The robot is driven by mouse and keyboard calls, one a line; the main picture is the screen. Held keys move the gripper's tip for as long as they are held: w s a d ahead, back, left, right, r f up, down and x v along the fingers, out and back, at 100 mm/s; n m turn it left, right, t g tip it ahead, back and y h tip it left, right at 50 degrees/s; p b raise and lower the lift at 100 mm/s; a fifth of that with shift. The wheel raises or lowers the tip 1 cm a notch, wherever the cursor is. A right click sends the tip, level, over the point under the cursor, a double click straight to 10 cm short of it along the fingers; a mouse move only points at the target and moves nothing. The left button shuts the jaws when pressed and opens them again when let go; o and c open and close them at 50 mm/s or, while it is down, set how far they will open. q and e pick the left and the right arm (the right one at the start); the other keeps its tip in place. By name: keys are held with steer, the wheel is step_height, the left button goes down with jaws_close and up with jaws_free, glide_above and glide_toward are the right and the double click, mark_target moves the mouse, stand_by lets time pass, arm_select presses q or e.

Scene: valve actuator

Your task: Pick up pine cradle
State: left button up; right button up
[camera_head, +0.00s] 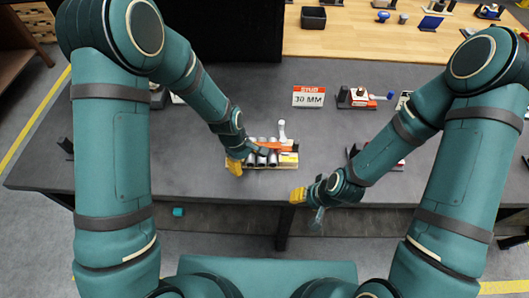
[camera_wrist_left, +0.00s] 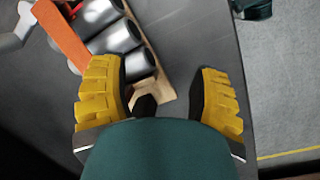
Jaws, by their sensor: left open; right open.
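The pine cradle (camera_head: 272,167) is a light wooden tray near the front edge of the grey table, holding several grey metal cylinders (camera_head: 262,160). Its wooden edge also shows in the left wrist view (camera_wrist_left: 166,88). My left gripper (camera_head: 234,166) is open at the cradle's left end. In the left wrist view its yellow fingers (camera_wrist_left: 161,98) stand apart, with the end of the cradle partly between them; contact cannot be told. My right gripper (camera_head: 298,195) is to the right of the cradle, by the table's front edge, open and apart from it.
An orange bar (camera_wrist_left: 62,35) lies over the cylinders. A grey-white fitting (camera_head: 282,131) stands behind the cradle. A "30 MM" sign (camera_head: 308,98) and a red-and-white device with a blue handle (camera_head: 358,98) stand further back. A wooden bench (camera_head: 340,40) adjoins behind.

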mark_target(265, 144)
arm_select(q)
steer(key=w+d+r+n+y, duration=0.2)
steer(key=w+d+r+n, duration=0.4)
steer(key=r, duration=0.4)
steer(key=shift+n, duration=0.7)
steer(key=f, duration=1.1)
steer(key=shift+w+a+f, duration=0.3)
steer(key=shift+f, duration=0.05)
steer(key=shift+f, duration=0.2)
jaws_close()
steer(key=shift+w, duration=0.1)
